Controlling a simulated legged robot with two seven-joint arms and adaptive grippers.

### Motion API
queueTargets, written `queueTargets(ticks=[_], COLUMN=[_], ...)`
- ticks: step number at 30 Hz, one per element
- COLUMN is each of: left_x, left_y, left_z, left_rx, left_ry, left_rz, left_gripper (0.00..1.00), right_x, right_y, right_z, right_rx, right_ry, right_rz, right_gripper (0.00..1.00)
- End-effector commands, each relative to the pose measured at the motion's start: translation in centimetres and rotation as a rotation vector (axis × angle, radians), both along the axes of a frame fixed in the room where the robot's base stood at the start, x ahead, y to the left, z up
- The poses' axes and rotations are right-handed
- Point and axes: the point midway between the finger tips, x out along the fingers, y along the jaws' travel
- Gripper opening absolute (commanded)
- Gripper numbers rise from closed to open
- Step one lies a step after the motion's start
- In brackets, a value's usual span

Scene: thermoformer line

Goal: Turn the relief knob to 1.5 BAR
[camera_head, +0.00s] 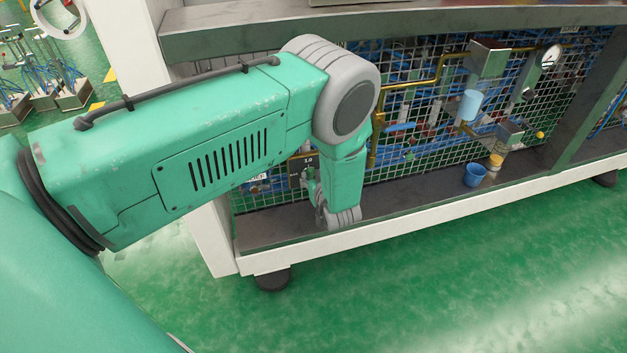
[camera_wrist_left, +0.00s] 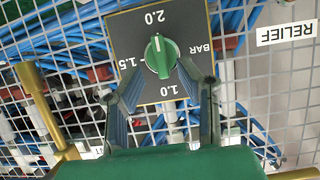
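The relief knob (camera_wrist_left: 161,56) is green with a white mark, on a dark dial plate (camera_wrist_left: 126,38) reading 1.0, 1.5, 2.0 and BAR, upside down in the left wrist view. The white mark is at the knob's upper end, toward the 2.0 side; its exact setting is hard to tell. My left gripper (camera_wrist_left: 159,80) is open, its fingers apart below and to either side of the knob; contact is not clear. In the head view, my left arm hides most of the plate (camera_head: 308,160) and the knob. My right gripper is out of view.
Brass pipes (camera_wrist_left: 38,105) flank the gripper. A blue cup (camera_head: 474,175) stands on the lower ledge, and a gauge (camera_head: 551,56) is at upper right. The bench top (camera_head: 400,22) overhangs the panel.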

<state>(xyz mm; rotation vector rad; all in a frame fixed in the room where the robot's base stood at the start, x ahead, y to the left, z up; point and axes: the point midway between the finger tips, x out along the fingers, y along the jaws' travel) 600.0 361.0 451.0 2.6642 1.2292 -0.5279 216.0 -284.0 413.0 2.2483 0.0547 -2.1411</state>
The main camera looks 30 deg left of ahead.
Motion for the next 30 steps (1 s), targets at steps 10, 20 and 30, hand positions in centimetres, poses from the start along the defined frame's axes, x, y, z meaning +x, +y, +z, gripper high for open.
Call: queueTargets(ticks=[10, 20, 30], left_x=[0.81, 0.83, 0.78], left_y=[0.83, 0.8, 0.92], left_z=[-0.36, -0.4, -0.4], left_rx=[0.003, 0.001, -0.029], left_ry=[0.0, 0.0, -0.033], left_rz=[-0.001, -0.001, -0.001], left_gripper=[0.31, 0.0, 0.0], right_x=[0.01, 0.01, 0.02], right_y=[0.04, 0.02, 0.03], right_z=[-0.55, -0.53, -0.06], right_rx=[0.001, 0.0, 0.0], right_ry=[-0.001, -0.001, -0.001], right_rz=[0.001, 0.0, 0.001], right_gripper=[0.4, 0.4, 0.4])
